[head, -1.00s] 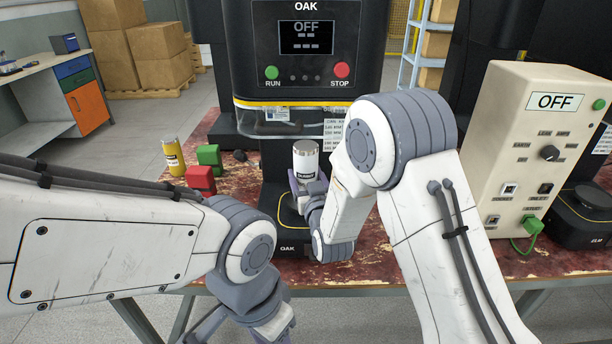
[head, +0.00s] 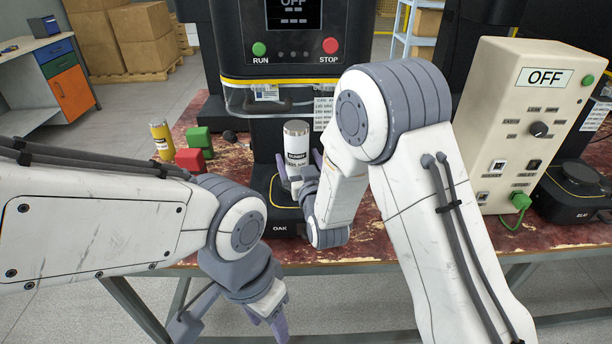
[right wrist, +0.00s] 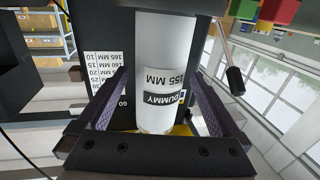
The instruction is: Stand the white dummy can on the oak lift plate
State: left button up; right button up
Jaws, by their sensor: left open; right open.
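The white dummy can (head: 295,146) stands upright over the oak lift plate (head: 284,197), which has a yellow outline, below the OAK machine head. My right gripper (head: 298,170) is open, with one finger on each side of the can. The right wrist view shows the can (right wrist: 165,55), its label upside down, between the spread fingers of this gripper (right wrist: 157,85); gaps show beside it. The can's base seems to be at the plate, but the head view hides the contact. My left gripper (head: 268,325) is open and empty, low in front of the table.
The OAK machine (head: 292,50) rises behind the can. Red (head: 190,160) and green (head: 198,138) blocks and a yellow can (head: 162,140) stand left on the worn red table. A beige control box (head: 530,120) reading OFF stands right.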

aim_at(299, 163)
jog(key=v, duration=0.6)
jog(key=shift+s+f+b, duration=0.15)
jog(key=shift+s+b, duration=0.2)
jog(key=shift+b, duration=0.05)
jog(key=s+a+r+n+g+p, duration=0.1)
jog(key=s+a+g+p, duration=0.2)
jog(key=s+g+p, duration=0.2)
jog(key=s+a+n+g+p, duration=0.1)
jog(key=s+a+g+p, duration=0.1)
jog(key=s+g+p, duration=0.25)
jog(key=s+d+r+n+g+h, duration=0.1)
jog(key=s+d+r+g, duration=0.1)
jog(key=s, duration=0.5)
jog(key=s+d+r+n+g+h, duration=0.1)
jog(key=s+d+r+g, duration=0.1)
jog(key=s, duration=0.5)
jog(key=s+d+r+g+h, duration=0.1)
jog(key=s+d+g, duration=0.3)
jog(key=s, duration=0.4)
jog(key=shift+r+n, duration=0.4)
jog(key=shift+r, duration=0.4)
